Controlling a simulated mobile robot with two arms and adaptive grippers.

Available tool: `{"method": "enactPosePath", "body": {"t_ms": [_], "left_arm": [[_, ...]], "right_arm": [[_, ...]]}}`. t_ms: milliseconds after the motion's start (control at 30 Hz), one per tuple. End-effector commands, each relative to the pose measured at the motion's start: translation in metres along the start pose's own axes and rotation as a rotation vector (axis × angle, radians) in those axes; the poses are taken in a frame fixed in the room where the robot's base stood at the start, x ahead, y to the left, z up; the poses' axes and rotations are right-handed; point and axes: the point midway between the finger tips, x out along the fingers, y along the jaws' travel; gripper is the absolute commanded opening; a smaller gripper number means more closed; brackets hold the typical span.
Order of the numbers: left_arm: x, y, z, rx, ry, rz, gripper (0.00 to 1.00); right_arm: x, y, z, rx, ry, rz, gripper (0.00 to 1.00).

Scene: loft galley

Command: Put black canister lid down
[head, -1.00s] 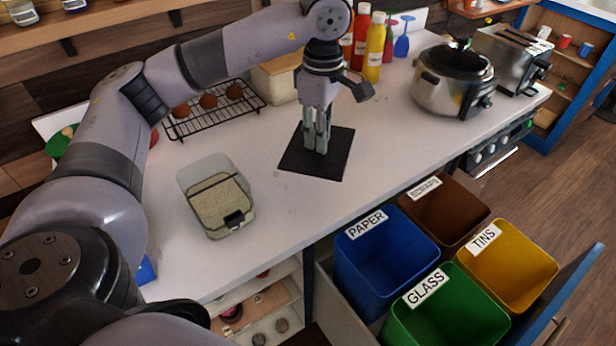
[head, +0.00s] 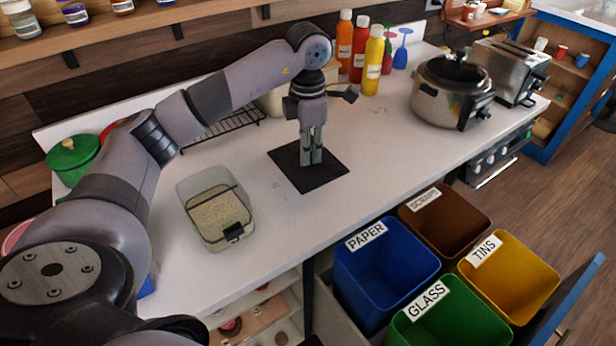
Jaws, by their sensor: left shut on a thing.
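The black canister lid (head: 285,162) is a flat dark square near the middle of the white counter. My left gripper (head: 311,158) points down over it, fingers close together, shut on the lid at its upper face. The fingers hide the gripped part. The lid looks level and very low over the counter; I cannot tell whether it touches. The clear canister (head: 190,190) with pale grain and a black clasp stands open to the left of the lid. My right gripper is not in view.
A wire rack (head: 225,125) lies behind my left arm. Sauce bottles (head: 373,62) and a steel cooker (head: 436,104) stand to the right at the back. A green pot (head: 74,158) is at the left. Counter (head: 385,140) right of the lid is clear; bins (head: 385,275) stand below.

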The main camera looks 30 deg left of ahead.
Motion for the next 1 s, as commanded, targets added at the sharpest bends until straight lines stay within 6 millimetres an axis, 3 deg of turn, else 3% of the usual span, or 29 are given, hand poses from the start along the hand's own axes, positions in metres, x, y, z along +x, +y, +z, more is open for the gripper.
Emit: {"method": "enactPosePath", "body": {"t_ms": [133,367,600,1000], "left_arm": [[0.030,0.000,-0.001,0.001,0.002,-0.001,0.00],[0.051,0.000,0.000,0.000,0.000,0.000,0.00],[0.085,-0.001,0.000,0.002,0.001,-0.002,0.00],[0.093,0.000,0.000,0.002,-0.002,0.001,0.00]], "right_arm": [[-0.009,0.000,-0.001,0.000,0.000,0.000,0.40],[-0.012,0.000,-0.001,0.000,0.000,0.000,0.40],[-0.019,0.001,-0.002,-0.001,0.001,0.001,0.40],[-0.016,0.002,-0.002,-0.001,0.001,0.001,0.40]]}}
